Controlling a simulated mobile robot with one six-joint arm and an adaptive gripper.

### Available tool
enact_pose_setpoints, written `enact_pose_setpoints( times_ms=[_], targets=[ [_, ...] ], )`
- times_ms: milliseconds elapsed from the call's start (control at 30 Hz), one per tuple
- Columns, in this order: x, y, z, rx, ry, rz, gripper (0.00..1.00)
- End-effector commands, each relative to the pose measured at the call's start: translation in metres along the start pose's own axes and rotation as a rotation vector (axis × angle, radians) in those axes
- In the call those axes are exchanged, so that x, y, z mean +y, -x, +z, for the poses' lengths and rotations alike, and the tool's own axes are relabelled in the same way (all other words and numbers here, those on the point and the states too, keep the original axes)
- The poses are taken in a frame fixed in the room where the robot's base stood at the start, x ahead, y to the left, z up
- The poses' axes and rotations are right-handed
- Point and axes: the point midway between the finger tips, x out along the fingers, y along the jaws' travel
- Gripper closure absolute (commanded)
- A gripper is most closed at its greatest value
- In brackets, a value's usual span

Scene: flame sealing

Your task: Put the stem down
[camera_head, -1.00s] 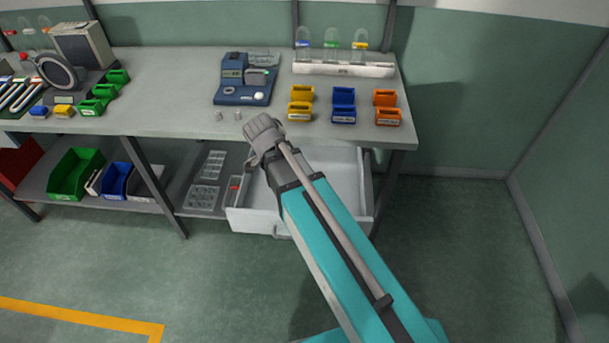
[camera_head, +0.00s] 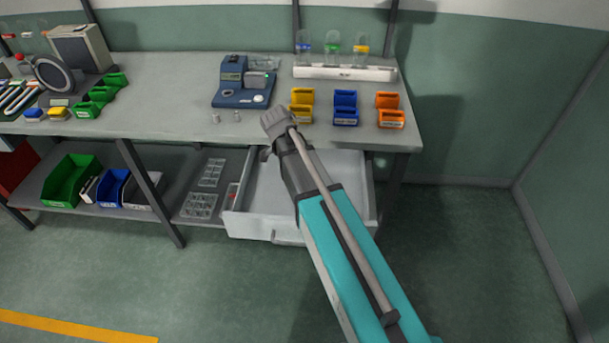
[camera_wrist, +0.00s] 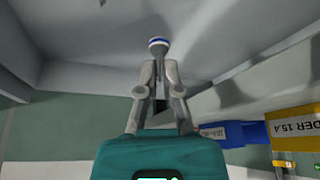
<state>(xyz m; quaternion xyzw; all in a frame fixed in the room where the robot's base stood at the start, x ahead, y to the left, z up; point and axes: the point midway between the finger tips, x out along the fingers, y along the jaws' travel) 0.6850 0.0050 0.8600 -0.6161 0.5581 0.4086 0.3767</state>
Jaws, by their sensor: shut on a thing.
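In the wrist view my gripper (camera_wrist: 158,68) is shut on the stem (camera_wrist: 158,45), a small round piece with a white and blue band and a grey end. The stem sticks out past the fingertips, toward a plain grey surface that fills the top of that view. I cannot tell whether it touches that surface. In the head view my own arm reaches to the front edge of the workbench (camera_head: 180,95), and the fingers and stem are hidden behind it.
An open white drawer (camera_head: 243,222) lies below the arm. A blue device (camera_head: 232,99) and two small grey pieces (camera_head: 226,117) stand left of the arm. Yellow (camera_head: 301,115), blue (camera_head: 345,117) and orange (camera_head: 390,119) bins stand to the right. A white rack (camera_head: 345,73) stands behind.

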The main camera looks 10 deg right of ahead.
Motion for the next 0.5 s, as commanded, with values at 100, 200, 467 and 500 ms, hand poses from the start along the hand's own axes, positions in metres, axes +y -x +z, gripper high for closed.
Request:
enact_pose_setpoints(
  times_ms=[100, 200, 467, 500],
  targets=[
    [-0.010, -0.018, 0.001, 0.000, 0.000, 0.000, 1.00],
    [-0.016, -0.028, 0.001, 0.000, -0.001, -0.001, 1.00],
    [-0.023, -0.039, -0.002, 0.000, -0.001, 0.000, 1.00],
    [-0.024, -0.040, -0.002, 0.000, -0.001, 0.000, 1.00]
  ],
)
